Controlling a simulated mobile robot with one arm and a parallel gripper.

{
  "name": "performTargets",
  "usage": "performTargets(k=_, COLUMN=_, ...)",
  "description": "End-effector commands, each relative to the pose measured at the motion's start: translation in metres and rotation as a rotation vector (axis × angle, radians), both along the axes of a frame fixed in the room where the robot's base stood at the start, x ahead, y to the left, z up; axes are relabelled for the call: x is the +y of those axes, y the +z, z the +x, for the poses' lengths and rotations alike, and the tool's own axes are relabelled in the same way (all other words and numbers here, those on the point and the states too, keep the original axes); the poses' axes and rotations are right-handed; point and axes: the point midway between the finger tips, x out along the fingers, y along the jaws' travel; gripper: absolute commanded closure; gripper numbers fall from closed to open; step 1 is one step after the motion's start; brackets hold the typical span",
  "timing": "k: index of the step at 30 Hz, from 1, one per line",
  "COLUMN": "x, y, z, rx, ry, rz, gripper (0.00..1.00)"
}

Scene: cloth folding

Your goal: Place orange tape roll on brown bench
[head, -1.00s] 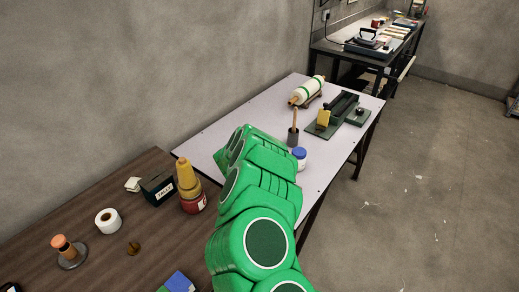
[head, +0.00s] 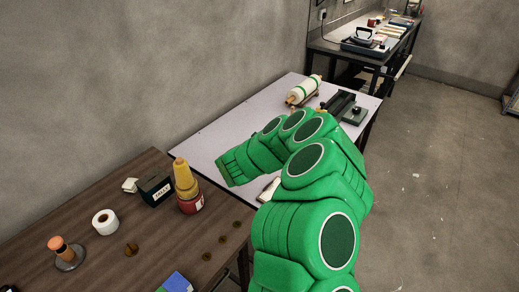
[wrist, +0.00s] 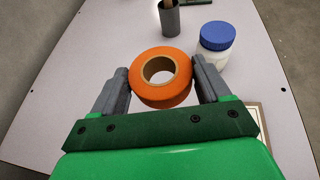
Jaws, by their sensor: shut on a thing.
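The orange tape roll (wrist: 160,95) is between the two grey fingers of my gripper (wrist: 160,72) in the wrist view, with its round hole facing the camera. The fingers are shut on its sides. Below it in that view is the pale table top, and I cannot tell the height of the roll above it. The brown bench (head: 150,222) is at the lower left of the head view. In the head view my green arm reaches over the pale table, and the fingers and the roll do not show there.
The bench holds a white tape roll (head: 105,222), a dark box (head: 155,188), a red tin with a yellow cone (head: 186,180) and a stamp (head: 66,253). Bare wood lies between them. The pale table (head: 215,140) adjoins it. A blue-lidded jar (wrist: 215,45) stands near my gripper.

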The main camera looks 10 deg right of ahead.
Motion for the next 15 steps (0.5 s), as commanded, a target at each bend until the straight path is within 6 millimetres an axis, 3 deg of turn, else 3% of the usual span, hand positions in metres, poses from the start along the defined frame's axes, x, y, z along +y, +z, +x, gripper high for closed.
performTargets(k=6, x=0.0, y=0.005, z=-0.016, rx=0.004, ry=0.002, rz=0.001, gripper=0.55)
performTargets(k=15, x=-0.001, y=0.01, z=-0.024, rx=0.001, ry=-0.001, rz=-0.001, gripper=0.55)
